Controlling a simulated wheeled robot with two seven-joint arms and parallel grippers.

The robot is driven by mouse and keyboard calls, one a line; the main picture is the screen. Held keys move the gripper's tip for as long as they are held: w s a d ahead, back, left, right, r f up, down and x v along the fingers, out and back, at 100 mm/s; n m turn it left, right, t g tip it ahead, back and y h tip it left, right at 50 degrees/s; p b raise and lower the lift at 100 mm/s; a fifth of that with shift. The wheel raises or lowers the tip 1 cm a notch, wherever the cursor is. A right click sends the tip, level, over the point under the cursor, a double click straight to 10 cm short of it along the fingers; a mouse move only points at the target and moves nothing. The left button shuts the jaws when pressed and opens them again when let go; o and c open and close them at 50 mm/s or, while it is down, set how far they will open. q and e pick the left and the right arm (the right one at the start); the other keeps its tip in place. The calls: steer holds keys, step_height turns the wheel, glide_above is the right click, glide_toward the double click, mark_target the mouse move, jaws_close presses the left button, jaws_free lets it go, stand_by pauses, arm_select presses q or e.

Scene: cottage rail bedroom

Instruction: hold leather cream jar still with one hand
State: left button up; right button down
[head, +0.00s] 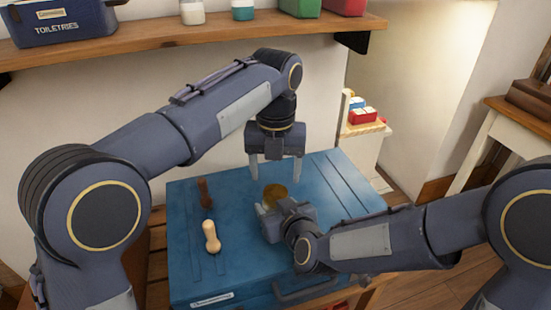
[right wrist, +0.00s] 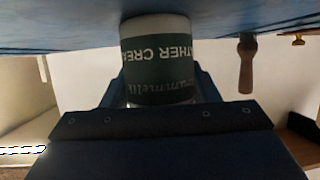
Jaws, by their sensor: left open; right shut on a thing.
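The leather cream jar (head: 274,192) stands on the blue case top, its round amber-brown top showing in the head view. The jar's lower part is mostly hidden in the head view.
The blue case (head: 335,185) lies under the jar. A brown-handled tool (head: 205,194) and a pale wooden tool (head: 211,237) lie left of the jar. A shelf (head: 200,38) with a toiletries bin (head: 62,24) runs behind. The case's right rear is clear.

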mark_target(276, 192)
arm_select(q)
steer(key=shift+f, duration=2.5)
steer(key=c, duration=1)
steer(key=n, duration=1)
steer(key=shift+n, duration=0.4)
steer(key=n, duration=0.3)
steer(key=o, duration=1.1)
